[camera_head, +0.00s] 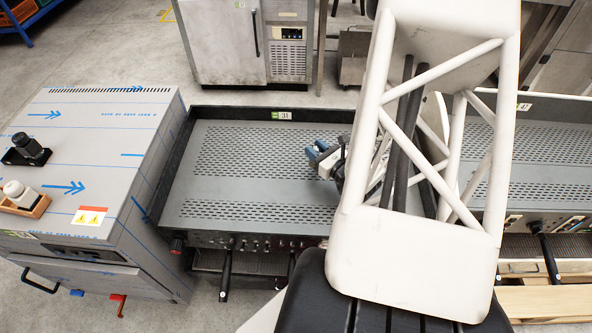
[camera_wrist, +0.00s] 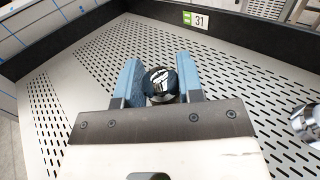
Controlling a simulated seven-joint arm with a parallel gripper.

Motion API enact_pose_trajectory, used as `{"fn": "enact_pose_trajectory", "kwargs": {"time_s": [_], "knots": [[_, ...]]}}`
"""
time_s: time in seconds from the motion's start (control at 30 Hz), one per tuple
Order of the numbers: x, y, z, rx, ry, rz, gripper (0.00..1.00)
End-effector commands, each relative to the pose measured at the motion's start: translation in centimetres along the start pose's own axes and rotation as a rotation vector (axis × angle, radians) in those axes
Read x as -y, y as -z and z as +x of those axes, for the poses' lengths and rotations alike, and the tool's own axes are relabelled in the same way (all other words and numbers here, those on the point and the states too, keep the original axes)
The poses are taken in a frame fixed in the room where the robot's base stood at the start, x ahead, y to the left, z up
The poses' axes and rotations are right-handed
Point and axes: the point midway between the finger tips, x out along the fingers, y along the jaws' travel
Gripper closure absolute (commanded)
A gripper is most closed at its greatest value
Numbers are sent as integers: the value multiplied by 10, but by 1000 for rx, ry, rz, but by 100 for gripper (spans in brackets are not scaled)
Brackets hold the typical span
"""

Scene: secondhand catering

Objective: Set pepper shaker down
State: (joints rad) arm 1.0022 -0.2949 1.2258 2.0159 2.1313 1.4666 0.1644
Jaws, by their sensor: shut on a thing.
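The pepper shaker (camera_wrist: 160,83) shows in the wrist view as a round, shiny dark and chrome top between my gripper's two blue fingers. My gripper (camera_wrist: 158,82) is shut on it, above the perforated grey surface (camera_wrist: 85,85). In the head view the blue fingers of my gripper (camera_head: 318,151) show over the right part of the grey perforated top (camera_head: 240,165). My arm covers much of that area, and I cannot make out the shaker there. How high its base is above the surface cannot be told.
Dark raised walls (camera_head: 150,190) edge the grey top, with a label 31 (camera_head: 285,115) at the back. A chrome object (camera_wrist: 305,122) stands at the wrist view's right edge. Left, a steel unit (camera_head: 110,130) bears a black item (camera_head: 30,148) and a white-topped one (camera_head: 17,190). The grey top's left is clear.

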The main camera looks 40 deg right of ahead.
Motion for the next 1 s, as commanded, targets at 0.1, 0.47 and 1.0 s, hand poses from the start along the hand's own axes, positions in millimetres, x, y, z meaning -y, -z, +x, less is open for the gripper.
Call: {"fn": "enact_pose_trajectory", "kwargs": {"time_s": [0.1, 0.47, 1.0], "knots": [[0, 0, 0, 0, 0, 0, 91], [0, 14, 0, -1, -1, 2, 91], [0, 30, 1, 0, -1, 0, 91]]}}
